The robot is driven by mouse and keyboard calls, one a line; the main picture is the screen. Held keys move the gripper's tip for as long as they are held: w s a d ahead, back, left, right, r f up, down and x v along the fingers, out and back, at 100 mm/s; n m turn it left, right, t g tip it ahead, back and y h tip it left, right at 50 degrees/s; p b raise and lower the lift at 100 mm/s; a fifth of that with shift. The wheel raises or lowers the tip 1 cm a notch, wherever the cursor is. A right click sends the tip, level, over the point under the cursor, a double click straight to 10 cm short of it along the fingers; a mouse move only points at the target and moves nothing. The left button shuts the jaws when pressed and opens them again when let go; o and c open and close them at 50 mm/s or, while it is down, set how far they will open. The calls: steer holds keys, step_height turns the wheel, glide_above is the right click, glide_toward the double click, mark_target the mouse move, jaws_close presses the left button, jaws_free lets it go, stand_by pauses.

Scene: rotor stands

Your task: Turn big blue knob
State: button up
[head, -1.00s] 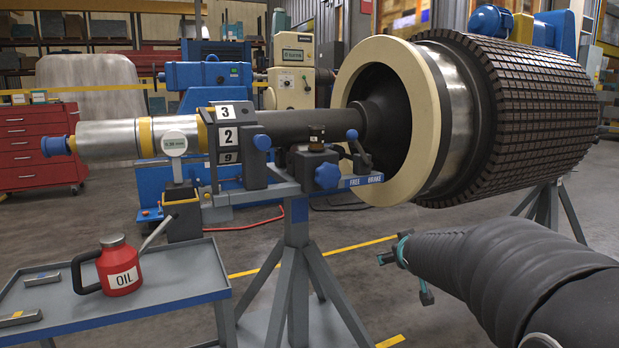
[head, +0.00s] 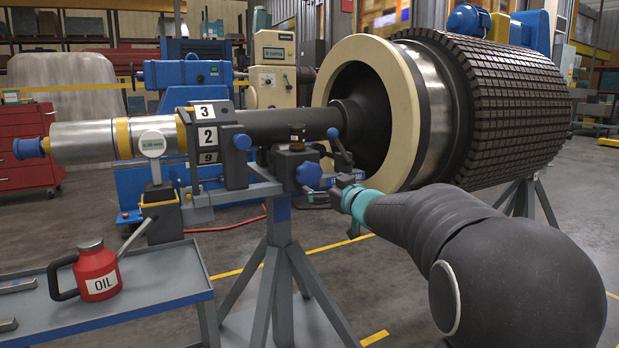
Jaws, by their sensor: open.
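The big blue knob (head: 308,174) is a lobed knob on the front of the dark clamp block at the top of the rotor stand (head: 280,222). My gripper (head: 318,188) is open at the end of my dark arm, just right of and slightly below the knob. Its fingers point left toward the knob and look empty. They are small here, and I cannot tell whether they touch the knob. My gripper covers most of the blue FREE/BRAKE label strip.
Smaller blue knobs (head: 242,142) and a blue-tipped lever (head: 333,133) sit close by. The rotor (head: 515,110) with its cream ring (head: 403,110) is right behind my gripper. A cart (head: 130,306) with a red oil can (head: 97,271) stands at left.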

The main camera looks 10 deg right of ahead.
mark_target(312, 177)
steer(key=x, duration=0.8)
steer(key=shift+w+p, duration=0.2)
steer(key=shift+p, duration=0.1)
steer(key=c, duration=1.2)
